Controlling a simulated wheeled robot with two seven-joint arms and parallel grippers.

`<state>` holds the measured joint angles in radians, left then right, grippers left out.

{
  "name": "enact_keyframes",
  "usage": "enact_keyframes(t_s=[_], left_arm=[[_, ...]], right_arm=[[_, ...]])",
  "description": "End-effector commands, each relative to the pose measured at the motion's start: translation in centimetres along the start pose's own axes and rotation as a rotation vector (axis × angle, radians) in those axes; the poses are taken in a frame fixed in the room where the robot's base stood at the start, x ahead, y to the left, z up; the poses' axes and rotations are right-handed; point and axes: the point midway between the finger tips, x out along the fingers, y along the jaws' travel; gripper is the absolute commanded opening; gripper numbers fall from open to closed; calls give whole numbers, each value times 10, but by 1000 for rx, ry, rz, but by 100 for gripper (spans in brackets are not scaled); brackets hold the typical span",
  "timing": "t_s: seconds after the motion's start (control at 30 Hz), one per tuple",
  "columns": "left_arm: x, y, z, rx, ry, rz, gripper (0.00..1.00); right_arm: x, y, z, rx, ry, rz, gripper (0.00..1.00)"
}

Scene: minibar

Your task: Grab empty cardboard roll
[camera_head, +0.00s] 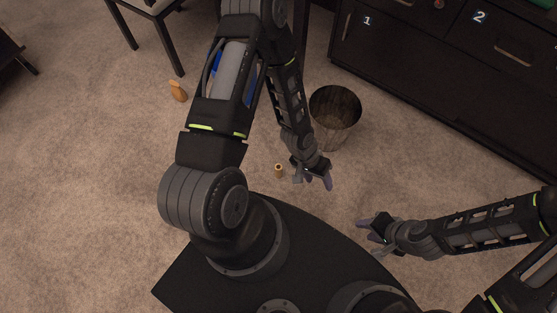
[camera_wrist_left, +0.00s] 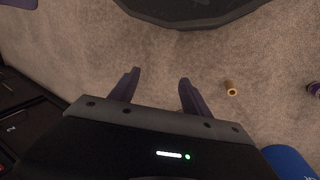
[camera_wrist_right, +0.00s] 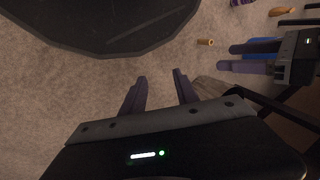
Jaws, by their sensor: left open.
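The cardboard roll (camera_head: 279,168), a small tan tube, stands or lies on the carpet left of my left gripper (camera_head: 314,180) in the head view. In the left wrist view the roll (camera_wrist_left: 231,88) is right of the open fingers (camera_wrist_left: 159,78), apart from them, with its dark hollow end showing. In the right wrist view the roll (camera_wrist_right: 205,42) lies near the dark edge of my base. My left gripper is open and empty above the floor. My right gripper (camera_head: 368,229) is open and empty further right; its spread fingers show in the right wrist view (camera_wrist_right: 159,75).
A dark round bin (camera_head: 335,107) stands just behind my left gripper. A dark cabinet (camera_head: 430,70) with numbered drawers fills the upper right. An orange-brown bottle-like object (camera_head: 177,90) is on the carpet at upper left, near a chair (camera_head: 160,25). Carpet around the roll is clear.

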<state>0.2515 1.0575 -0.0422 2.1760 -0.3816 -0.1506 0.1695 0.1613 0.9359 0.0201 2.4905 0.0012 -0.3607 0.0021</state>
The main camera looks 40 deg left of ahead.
Motion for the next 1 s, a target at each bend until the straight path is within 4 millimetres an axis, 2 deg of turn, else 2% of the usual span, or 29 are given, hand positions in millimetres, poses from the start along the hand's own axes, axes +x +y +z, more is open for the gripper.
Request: enact_keyframes(t_s=[0.03, 0.1, 0.17, 0.2, 0.3, 0.43, 0.5, 0.6, 0.9, 1.0], left_arm=[[56, -39, -12, 13, -1, -23, 56], [94, -80, -26, 42, -10, -62, 56], [124, -118, -37, 66, -19, -104, 56], [141, -143, -45, 80, -24, -134, 56], [175, -200, -59, 113, -37, -213, 56], [198, -254, -71, 144, -50, -298, 56], [204, -272, -75, 156, -54, -328, 56], [205, -284, -79, 163, -56, -352, 56], [202, -285, -79, 164, -57, -356, 56], [208, -287, -78, 164, -58, -356, 56]], right_arm=[[48, 20, -1, 3, 5, 2, 36], [79, 33, -3, 6, 11, 5, 36], [104, 44, -4, 9, 15, 7, 36], [119, 51, -5, 11, 18, 9, 36], [150, 64, -7, 14, 25, 11, 36], [176, 76, -9, 17, 31, 14, 36], [182, 78, -10, 18, 33, 14, 36], [185, 80, -10, 19, 34, 15, 36], [183, 79, -11, 19, 34, 15, 36], [185, 80, -11, 19, 35, 15, 36]])
